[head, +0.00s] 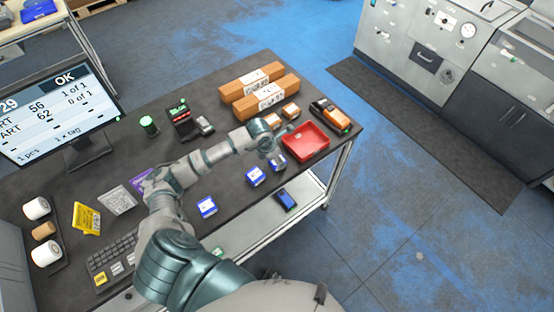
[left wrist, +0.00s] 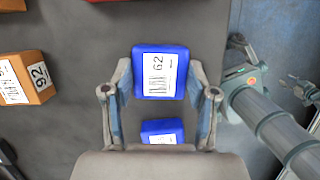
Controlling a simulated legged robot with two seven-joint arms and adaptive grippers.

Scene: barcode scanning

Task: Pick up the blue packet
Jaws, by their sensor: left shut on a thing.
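My left gripper (head: 277,156) is over the table near its front edge, just left of the red tray. It is shut on a blue packet, whose top with a white label reading 62 shows between the two fingers in the left wrist view (left wrist: 160,73). In the head view the held packet is mostly hidden by the gripper. A second blue packet (head: 255,176) lies on the table close by, and it shows below the held one in the left wrist view (left wrist: 162,131). A third blue packet (head: 206,207) lies further left.
The red tray (head: 306,142) is on the right, with an orange and black device (head: 331,116) behind it. Long brown boxes (head: 262,96) lie at the back. A monitor (head: 55,115) and a keyboard (head: 112,257) are left. A blue item (head: 286,198) is on the lower shelf.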

